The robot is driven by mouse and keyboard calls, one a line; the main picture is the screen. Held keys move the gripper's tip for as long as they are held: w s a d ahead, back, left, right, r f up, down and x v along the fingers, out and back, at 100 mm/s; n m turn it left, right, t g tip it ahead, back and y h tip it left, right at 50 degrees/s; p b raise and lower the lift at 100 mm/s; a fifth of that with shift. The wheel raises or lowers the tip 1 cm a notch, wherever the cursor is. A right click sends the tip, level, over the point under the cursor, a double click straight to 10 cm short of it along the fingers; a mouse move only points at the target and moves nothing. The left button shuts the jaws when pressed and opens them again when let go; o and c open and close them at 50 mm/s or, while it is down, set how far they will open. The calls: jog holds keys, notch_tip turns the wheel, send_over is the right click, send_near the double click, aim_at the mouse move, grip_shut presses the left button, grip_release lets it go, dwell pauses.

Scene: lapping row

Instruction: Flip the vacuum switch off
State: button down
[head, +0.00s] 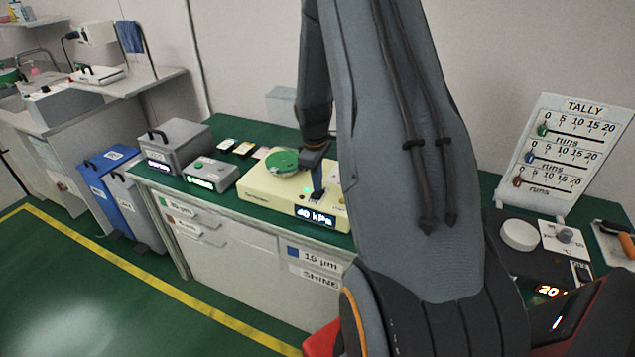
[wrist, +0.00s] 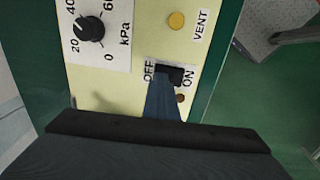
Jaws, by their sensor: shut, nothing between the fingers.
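The vacuum unit is a cream box (head: 268,197) on the green bench, with a lit display (head: 315,216) reading 40 kPa. Its black vacuum switch (wrist: 176,74) sits between the OFF and ON labels in the wrist view. My gripper (wrist: 164,82) is shut and empty, with its narrow tips at the switch and covering part of it. I cannot tell whether they touch it or which way the switch is tipped. In the head view my gripper (head: 317,193) points down at the unit's panel, just behind the display.
Near the switch are a kPa dial (wrist: 89,28) and a yellow VENT button (wrist: 177,20). A round green disc (head: 283,160) lies on the unit. Grey boxes (head: 175,147) stand to its left. The TALLY board (head: 566,150) stands at right, behind my arm.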

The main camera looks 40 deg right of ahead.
aim_at(315, 194)
jog(key=shift+s+a+p, duration=0.35)
jog(key=shift+s+a, duration=0.1)
jog(key=shift+a, duration=0.25)
jog(key=shift+r+p, duration=0.35)
jog(key=shift+r, duration=0.1)
notch_tip(315, 194, up, 13)
jog(key=a, duration=0.1)
jog(key=shift+s+a+b, duration=0.2)
jog(key=shift+s+b, duration=0.2)
jog(key=shift+s, duration=0.05)
jog(key=shift+w+d+f+b, duration=0.1)
jog(key=shift+b, duration=0.6)
jog(key=b, duration=0.3)
jog(key=d+b, duration=0.1)
jog(key=b, duration=0.2)
jog(key=shift+w+f, duration=0.1)
jog(key=shift+w, duration=0.15)
jog(key=shift+d+b, duration=0.15)
jog(key=shift+b, duration=0.85)
jog(key=shift+s+r+b, duration=0.2)
jog(key=shift+r+b, duration=0.1)
jog(key=shift+b, duration=0.4)
